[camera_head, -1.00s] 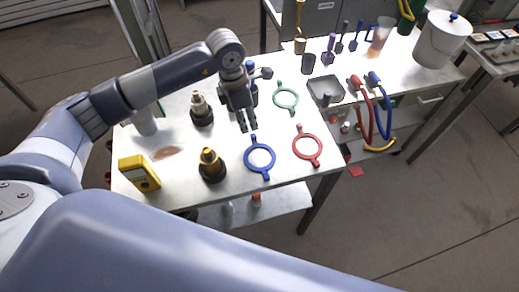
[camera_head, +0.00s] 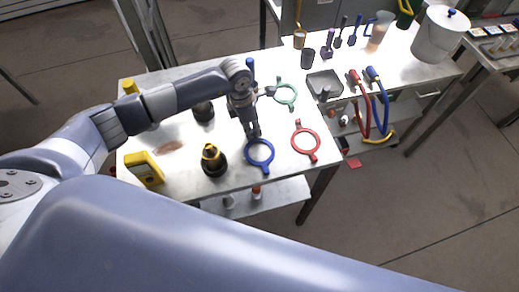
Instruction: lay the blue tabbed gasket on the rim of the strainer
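The blue tabbed gasket (camera_head: 270,161) lies flat on the near part of the metal table, a ring with two opposite tabs. My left gripper (camera_head: 253,134) points down at the gasket's far tab, its fingertips covering that tab. Whether the fingers are closed on it cannot be told. Left of the gasket stands a dark round fitting with a yellow top (camera_head: 212,160). A similar dark fitting (camera_head: 203,111) stands behind it, partly hidden by my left arm. I cannot tell which thing is the strainer. My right gripper is not in view.
A red gasket (camera_head: 305,154) lies right of the blue one, and a green gasket (camera_head: 286,105) lies behind. A yellow device (camera_head: 145,169) stands near the left edge. A grey tray (camera_head: 324,95) and red and blue hoses (camera_head: 385,105) are at the right.

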